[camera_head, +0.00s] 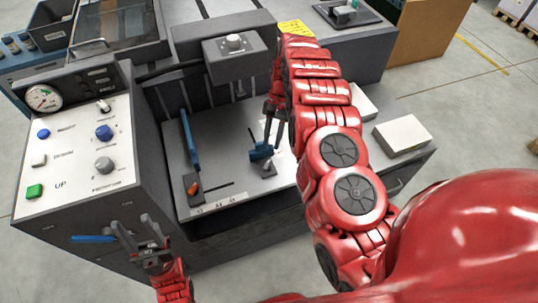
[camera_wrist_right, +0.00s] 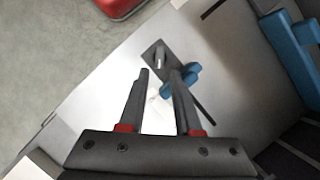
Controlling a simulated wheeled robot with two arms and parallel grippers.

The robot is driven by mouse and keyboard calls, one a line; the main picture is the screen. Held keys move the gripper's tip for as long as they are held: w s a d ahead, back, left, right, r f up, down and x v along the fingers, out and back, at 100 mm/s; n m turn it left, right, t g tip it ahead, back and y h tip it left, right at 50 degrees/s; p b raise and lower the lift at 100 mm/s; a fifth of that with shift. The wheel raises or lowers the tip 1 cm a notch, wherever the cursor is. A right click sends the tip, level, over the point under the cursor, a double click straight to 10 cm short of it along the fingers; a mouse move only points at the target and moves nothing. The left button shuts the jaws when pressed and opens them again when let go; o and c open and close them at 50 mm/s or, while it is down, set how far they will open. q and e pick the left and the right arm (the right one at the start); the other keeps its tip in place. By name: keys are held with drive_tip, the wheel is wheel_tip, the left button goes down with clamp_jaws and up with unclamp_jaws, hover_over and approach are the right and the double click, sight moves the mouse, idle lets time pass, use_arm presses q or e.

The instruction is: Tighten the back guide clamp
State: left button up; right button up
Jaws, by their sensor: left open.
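A small blue guide (camera_head: 260,152) with a dark grey clamp piece (camera_head: 268,170) stands on the pale feed table, beside a slot. The right wrist view shows the blue piece (camera_wrist_right: 187,76) and a grey clamp plate with a raised lever (camera_wrist_right: 158,57). My right gripper (camera_head: 272,112) is above this guide; its fingers (camera_wrist_right: 160,75) are apart, and the right one partly covers the blue piece. Contact cannot be told. A long blue guide (camera_head: 190,137) with an orange-topped clamp (camera_head: 193,188) stands further left. My left gripper (camera_head: 136,228) is open and empty before the cabinet.
A control panel (camera_head: 75,150) with knobs and buttons is at left, with a gauge (camera_head: 43,98) behind it. A grey press head (camera_head: 237,60) overhangs the table's back. A white block (camera_head: 402,135) lies at right. A blue bar (camera_head: 93,239) is beside my left gripper.

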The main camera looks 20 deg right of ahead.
drive_tip(key=b+v, duration=0.1)
drive_tip(key=v, duration=0.8)
drive_tip(key=shift+s+r, duration=0.1)
